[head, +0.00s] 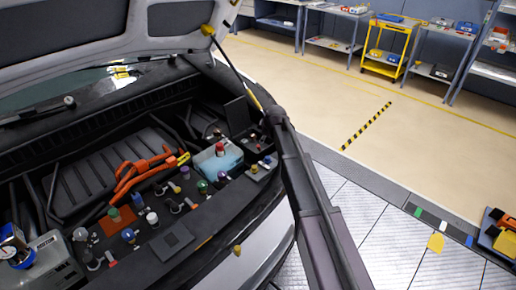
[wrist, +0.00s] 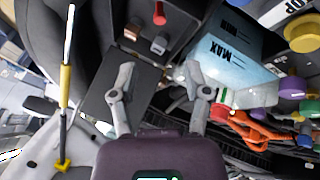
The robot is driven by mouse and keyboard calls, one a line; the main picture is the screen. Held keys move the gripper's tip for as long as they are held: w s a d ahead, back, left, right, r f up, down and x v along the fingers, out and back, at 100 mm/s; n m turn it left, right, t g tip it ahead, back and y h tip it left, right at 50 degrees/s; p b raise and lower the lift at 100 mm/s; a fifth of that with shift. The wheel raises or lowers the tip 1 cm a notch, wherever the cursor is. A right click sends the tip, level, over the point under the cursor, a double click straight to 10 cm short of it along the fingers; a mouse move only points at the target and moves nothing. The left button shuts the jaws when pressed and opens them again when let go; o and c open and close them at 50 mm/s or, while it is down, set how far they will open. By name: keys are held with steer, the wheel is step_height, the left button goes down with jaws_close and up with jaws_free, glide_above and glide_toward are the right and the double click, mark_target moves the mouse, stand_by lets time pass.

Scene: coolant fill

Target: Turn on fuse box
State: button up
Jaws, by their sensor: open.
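In the head view the box (head: 257,145) is small, at the right of the engine bay. My gripper (wrist: 160,75) is open and empty. In the head view my arm hides the gripper.
A light-blue coolant tank (head: 213,163) marked MAX in the wrist view (wrist: 232,50) stands beside the box. Orange cables (head: 140,168), coloured caps and a battery (head: 48,262) fill the bay. The hood prop (head: 236,70) rises close to my arm.

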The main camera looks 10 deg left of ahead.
mark_target(258, 146)
steer(key=shift+b+x, duration=5.4)
steer(key=shift+x, duration=1.15)
steer(key=shift+d, duration=0.1)
jaws_close()
